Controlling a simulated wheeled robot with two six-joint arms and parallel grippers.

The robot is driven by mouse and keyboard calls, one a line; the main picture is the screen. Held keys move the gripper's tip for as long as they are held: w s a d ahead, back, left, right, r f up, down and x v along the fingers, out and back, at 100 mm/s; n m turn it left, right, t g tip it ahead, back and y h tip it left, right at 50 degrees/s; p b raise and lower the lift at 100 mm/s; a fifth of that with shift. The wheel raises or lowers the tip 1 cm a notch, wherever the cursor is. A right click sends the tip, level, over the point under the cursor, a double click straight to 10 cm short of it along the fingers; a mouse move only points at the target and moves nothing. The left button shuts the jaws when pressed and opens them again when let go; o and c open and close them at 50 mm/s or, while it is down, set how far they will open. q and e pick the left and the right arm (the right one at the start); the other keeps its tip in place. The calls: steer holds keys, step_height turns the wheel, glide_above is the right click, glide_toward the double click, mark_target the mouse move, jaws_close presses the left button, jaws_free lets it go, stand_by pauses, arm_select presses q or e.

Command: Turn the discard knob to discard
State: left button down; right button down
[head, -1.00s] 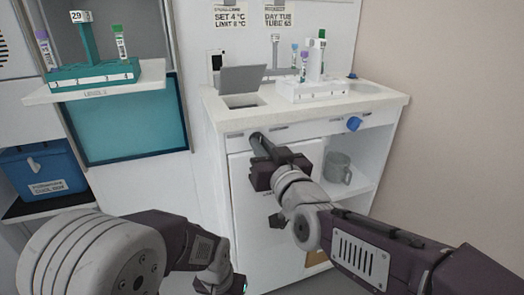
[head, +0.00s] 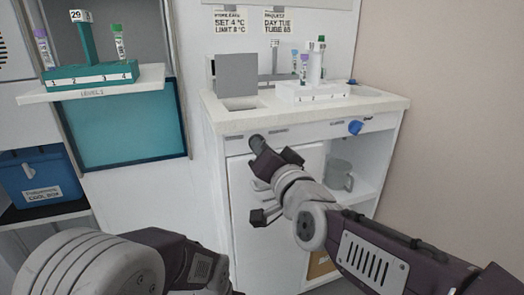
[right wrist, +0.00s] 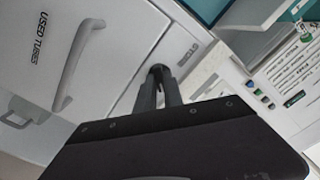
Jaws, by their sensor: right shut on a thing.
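My right gripper (head: 257,143) is at the front panel below the worktop, left of the blue knob. It is shut on a small dark knob, mostly hidden by the fingers; I take it for the discard knob. In the right wrist view the gripper (right wrist: 160,78) shows its fingertips together against the panel, by a partly hidden label. A grey flap (head: 237,74) stands upright behind a rectangular opening (head: 242,104) in the worktop above. My left gripper is out of view; only my left arm shows, bottom left.
A blue knob (head: 355,127) sits farther right on the panel. A white tube rack (head: 311,94) stands on the worktop (head: 375,102). A green rack (head: 90,77) stands on the left shelf. A cup (head: 339,175) is in the open cabinet. A door handle (right wrist: 76,60) is near the gripper.

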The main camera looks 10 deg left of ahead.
steer(key=shift+f, duration=0.1)
stand_by(0.3)
steer(key=c, duration=1.5)
jaws_free()
steer(key=shift+o, duration=0.2)
